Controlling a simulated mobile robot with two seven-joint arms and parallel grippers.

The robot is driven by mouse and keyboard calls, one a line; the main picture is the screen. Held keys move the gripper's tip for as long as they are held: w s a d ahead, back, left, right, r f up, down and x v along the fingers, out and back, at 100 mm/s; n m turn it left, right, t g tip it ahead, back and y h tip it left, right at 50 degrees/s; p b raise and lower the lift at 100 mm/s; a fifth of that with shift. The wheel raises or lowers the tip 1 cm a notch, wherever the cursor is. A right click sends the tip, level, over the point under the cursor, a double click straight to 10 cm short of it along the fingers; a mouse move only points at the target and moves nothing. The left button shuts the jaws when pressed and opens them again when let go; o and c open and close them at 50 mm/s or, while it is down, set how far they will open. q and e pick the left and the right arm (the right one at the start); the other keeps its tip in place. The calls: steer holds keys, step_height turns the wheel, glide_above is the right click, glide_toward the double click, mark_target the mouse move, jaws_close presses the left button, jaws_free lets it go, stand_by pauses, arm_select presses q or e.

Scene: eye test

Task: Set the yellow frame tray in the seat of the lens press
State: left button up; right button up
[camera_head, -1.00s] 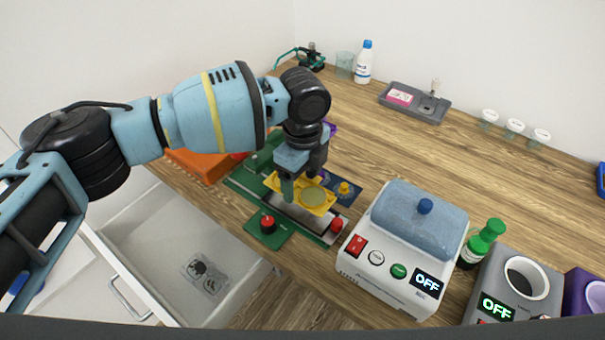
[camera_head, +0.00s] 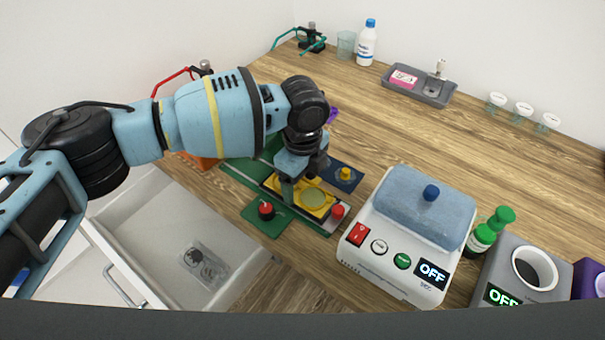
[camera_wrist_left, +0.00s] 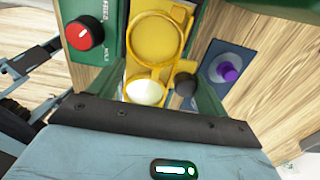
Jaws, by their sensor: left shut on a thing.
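The yellow frame tray (camera_head: 318,201) has round openings and lies level at the grey bed of the lens press. The press has a green base (camera_head: 240,173), a red-topped knob (camera_head: 266,210) in front and another red knob (camera_head: 337,212) at its right end. My left gripper (camera_head: 299,184) is shut on the tray from above. In the left wrist view the tray (camera_wrist_left: 155,40) runs between the green fingers of the gripper (camera_wrist_left: 160,88), beside the press's red knob (camera_wrist_left: 83,33). Whether the tray rests fully in the seat cannot be told. My right gripper is not in view.
A blue plate with a yellow knob (camera_head: 345,174) lies behind the press. A white machine with a blue lid (camera_head: 425,205) stands to the right, showing OFF. An open drawer (camera_head: 165,235) is below the table's front edge. The table's middle behind is clear.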

arm_select(q)
steer(key=shift+f, duration=0.1)
stand_by(0.7)
steer(key=o, duration=1.1)
steer(key=shift+r+p, duration=1)
steer(key=shift+r, duration=2.05)
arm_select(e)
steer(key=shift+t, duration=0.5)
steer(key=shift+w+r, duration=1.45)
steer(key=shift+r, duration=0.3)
